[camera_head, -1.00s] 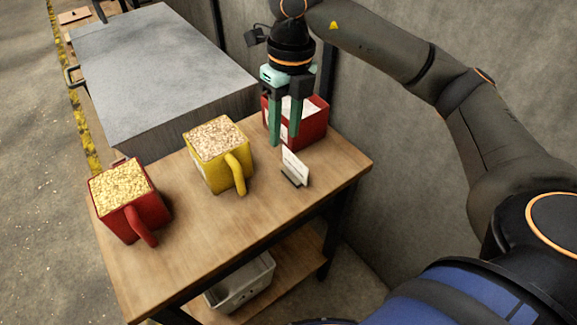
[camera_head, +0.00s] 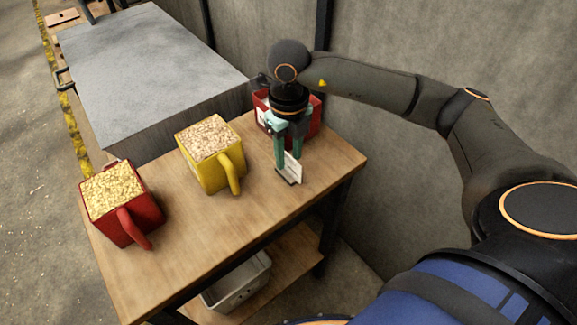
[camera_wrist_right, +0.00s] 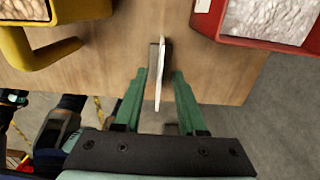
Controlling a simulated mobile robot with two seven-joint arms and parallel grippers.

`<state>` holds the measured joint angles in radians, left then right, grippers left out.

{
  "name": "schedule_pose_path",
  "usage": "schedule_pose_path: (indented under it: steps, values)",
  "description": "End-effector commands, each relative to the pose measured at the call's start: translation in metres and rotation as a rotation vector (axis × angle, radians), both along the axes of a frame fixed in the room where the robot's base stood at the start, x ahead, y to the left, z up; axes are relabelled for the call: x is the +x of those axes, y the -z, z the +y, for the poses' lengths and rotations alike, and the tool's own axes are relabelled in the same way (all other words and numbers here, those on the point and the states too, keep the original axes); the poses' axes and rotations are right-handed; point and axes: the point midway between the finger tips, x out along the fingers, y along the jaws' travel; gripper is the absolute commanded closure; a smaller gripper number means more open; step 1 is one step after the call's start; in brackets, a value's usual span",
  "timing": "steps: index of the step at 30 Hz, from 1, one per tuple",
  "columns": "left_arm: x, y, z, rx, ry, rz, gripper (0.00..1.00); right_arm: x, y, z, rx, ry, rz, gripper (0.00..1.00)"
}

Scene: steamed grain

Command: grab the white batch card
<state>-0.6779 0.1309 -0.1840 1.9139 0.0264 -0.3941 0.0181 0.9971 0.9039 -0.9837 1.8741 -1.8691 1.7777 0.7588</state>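The white batch card (camera_head: 294,168) stands upright in a small dark holder (camera_head: 286,179) on the wooden table, right of the yellow scoop. In the right wrist view the card (camera_wrist_right: 160,72) shows edge-on as a thin white strip. My right gripper (camera_head: 287,160) points down over the card. In the wrist view its two green fingers (camera_wrist_right: 160,90) stand apart on either side of the card, with a gap on both sides. The fingers hide part of the card in the head view. My left gripper is not in view.
A yellow scoop (camera_head: 207,168) of grain and a red scoop (camera_head: 128,219) of grain stand on the table (camera_head: 225,230). A red bin (camera_head: 315,117) sits behind the gripper, near the wall. A grey metal block (camera_head: 150,75) stands behind.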

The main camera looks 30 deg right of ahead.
Motion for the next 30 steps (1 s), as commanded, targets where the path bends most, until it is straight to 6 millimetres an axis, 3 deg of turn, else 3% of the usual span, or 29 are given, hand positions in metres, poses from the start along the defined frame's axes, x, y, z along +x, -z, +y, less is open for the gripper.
schedule_pose_path:
  steps: [4,30]
  values:
    - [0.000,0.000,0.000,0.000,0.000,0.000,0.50,0.000,0.011,0.000,-0.001,-0.001,0.000,0.60]
    - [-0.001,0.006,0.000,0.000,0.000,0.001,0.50,0.000,0.016,0.000,0.000,-0.001,0.000,0.60]
